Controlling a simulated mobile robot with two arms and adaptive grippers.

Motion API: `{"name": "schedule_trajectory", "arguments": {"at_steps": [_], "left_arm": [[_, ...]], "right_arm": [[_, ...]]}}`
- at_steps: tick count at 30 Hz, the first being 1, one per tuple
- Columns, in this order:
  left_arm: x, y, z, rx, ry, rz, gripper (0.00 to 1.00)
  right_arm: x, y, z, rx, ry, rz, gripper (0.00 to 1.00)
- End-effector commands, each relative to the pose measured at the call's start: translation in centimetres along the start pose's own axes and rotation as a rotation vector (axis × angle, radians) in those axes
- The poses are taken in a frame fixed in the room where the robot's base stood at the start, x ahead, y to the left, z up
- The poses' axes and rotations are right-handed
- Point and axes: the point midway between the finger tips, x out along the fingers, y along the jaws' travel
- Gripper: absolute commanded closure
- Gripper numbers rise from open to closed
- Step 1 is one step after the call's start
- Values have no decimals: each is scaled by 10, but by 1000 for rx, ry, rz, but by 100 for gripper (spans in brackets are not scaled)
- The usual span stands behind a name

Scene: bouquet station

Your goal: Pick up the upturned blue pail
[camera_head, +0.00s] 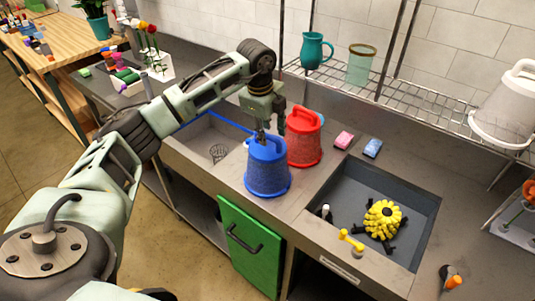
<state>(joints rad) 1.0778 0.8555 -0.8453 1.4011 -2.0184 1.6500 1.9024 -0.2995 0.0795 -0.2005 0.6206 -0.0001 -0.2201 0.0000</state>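The blue pail (267,168) stands upturned on the grey counter between two sinks, its wide rim down and its narrower base up. My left gripper (262,138) points down at the top of the pail, its fingertips at or just over the upper edge. The fingers look close together, but I cannot tell whether they grip the pail. My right gripper is not in view.
A red pail (303,138) stands close behind the blue one, to its right. The right sink (335,185) holds a yellow-and-black object (383,219). A pink sponge (344,140) and a blue sponge (372,148) lie behind it. A wire shelf (425,112) hangs above.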

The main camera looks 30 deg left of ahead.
Motion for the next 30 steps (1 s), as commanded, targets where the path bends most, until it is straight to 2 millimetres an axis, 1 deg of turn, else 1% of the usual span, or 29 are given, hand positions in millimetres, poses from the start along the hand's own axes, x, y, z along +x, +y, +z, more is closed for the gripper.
{"name": "schedule_trajectory", "arguments": {"at_steps": [3,8,20,30], "left_arm": [[4,0,0,0,1,-1,64],[5,0,0,1,1,-1,64],[4,0,0,1,1,-1,99],[4,0,0,1,1,-1,100]], "right_arm": [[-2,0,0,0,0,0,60],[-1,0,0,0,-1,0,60],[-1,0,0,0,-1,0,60],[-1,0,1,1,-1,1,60]]}}
